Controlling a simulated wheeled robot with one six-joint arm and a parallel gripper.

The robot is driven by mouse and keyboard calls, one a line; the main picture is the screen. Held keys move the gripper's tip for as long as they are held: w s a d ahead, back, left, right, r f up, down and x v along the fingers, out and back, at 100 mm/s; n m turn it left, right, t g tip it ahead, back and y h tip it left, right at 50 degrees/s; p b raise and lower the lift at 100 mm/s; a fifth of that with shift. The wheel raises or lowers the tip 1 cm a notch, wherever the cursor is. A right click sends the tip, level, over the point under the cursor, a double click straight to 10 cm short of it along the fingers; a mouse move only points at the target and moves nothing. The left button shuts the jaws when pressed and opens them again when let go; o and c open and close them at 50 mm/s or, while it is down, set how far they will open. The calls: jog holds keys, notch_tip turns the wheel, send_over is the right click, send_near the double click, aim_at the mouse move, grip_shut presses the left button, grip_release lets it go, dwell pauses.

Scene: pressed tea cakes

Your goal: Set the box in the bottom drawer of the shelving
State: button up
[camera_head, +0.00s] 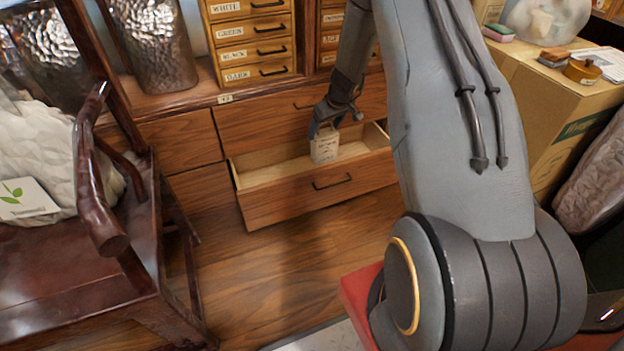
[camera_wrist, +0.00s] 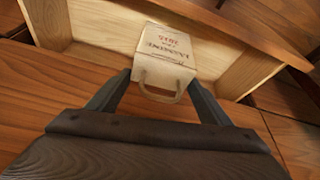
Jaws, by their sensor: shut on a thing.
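The box (camera_head: 324,147) is a small pale carton with printed lettering and a loop handle. In the wrist view the box (camera_wrist: 165,55) sits between my fingers, its handle towards me. My gripper (camera_head: 325,128) is shut on it from above. The bottom drawer (camera_head: 292,204) of the shelving is pulled out, with a pale, empty-looking interior. The box is inside the drawer's outline, near its middle. I cannot tell whether it touches the drawer floor. The wrist view also shows the drawer's pale side wall (camera_wrist: 248,72).
Small labelled drawers (camera_head: 250,45) stand above the shelving. A dark wooden chair (camera_head: 100,230) stands at the left. A large cardboard box (camera_head: 540,110) is at the right. The wooden floor (camera_head: 290,265) before the open drawer is clear.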

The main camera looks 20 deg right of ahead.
jog(key=s+d+f+b+x, duration=0.1)
jog(key=s+b+x, duration=0.1)
jog(key=b+x, duration=1.1)
jog(key=a+f+b, duration=0.2)
jog(key=a, duration=0.7)
jog(key=a+f+b, duration=0.2)
jog(key=a, duration=0.7)
jog(key=shift+w+b, duration=0.35)
jog(key=shift+b, duration=0.05)
jog(key=shift+f, duration=0.2)
jog(key=o, duration=1.4)
jog(key=shift+o, duration=0.2)
jog(key=shift+r, duration=0.1)
